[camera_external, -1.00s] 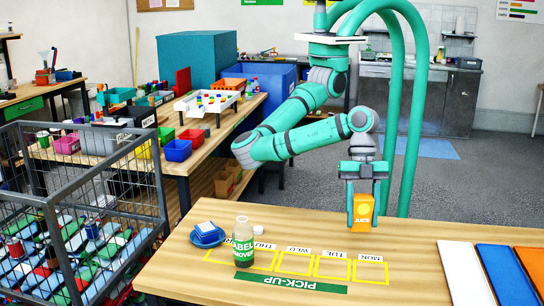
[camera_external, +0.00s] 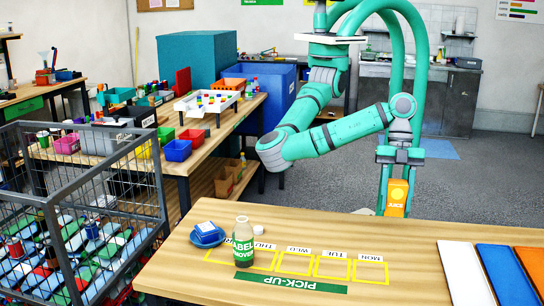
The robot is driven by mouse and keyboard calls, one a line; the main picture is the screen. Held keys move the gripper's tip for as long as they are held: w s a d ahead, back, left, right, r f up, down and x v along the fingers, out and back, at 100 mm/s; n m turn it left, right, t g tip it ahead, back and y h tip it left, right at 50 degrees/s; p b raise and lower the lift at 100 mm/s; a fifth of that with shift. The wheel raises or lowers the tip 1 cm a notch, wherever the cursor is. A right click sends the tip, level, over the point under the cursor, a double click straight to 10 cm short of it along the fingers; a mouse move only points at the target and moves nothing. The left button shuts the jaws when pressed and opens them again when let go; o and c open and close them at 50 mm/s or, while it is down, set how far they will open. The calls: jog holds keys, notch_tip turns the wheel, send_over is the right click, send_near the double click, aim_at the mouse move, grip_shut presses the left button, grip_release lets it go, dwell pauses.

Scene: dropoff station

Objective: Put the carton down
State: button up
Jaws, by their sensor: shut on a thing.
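An orange juice carton (camera_external: 397,196) is upright in my gripper (camera_external: 398,186), at the far edge of the wooden table (camera_external: 210,283). My gripper points down and is shut on the carton. The carton's lower end shows just above or behind the table's far edge; I cannot tell whether it touches anything. The table bears a green PICK-UP label (camera_external: 290,283) and yellow-outlined day squares (camera_external: 369,271), upside down in this view. The squares marked MON, TUE and WED look empty.
A label-remover bottle (camera_external: 243,243) stands by the left squares, with a white cap behind it. A blue dish (camera_external: 207,237) holds a blue-and-white item. White (camera_external: 465,273), blue (camera_external: 508,272) and orange panels lie at right. A wire cage (camera_external: 80,225) stands at left.

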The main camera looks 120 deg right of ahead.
jog(key=shift+s+a, duration=0.25)
jog(key=shift+a, duration=0.2)
jog(key=w+a+f, duration=0.1)
jog(key=a+f, duration=0.2)
jog(key=a, duration=0.1)
jog(key=w+a+f, duration=0.2)
jog(key=a, duration=0.2)
jog(key=w+a+f, duration=0.2)
jog(key=a+f, duration=0.1)
jog(key=shift+a+f, duration=0.3)
jog(key=shift+a, duration=0.1)
jog(key=shift+w+a+f, duration=0.2)
jog(key=shift+a+f, duration=0.1)
jog(key=shift+f, duration=0.1)
jog(key=shift+w+a+f, duration=0.1)
jog(key=shift+a+f, duration=0.1)
jog(key=shift+f, duration=1.55)
jog(key=shift+f, duration=0.1)
jog(key=o, duration=1)
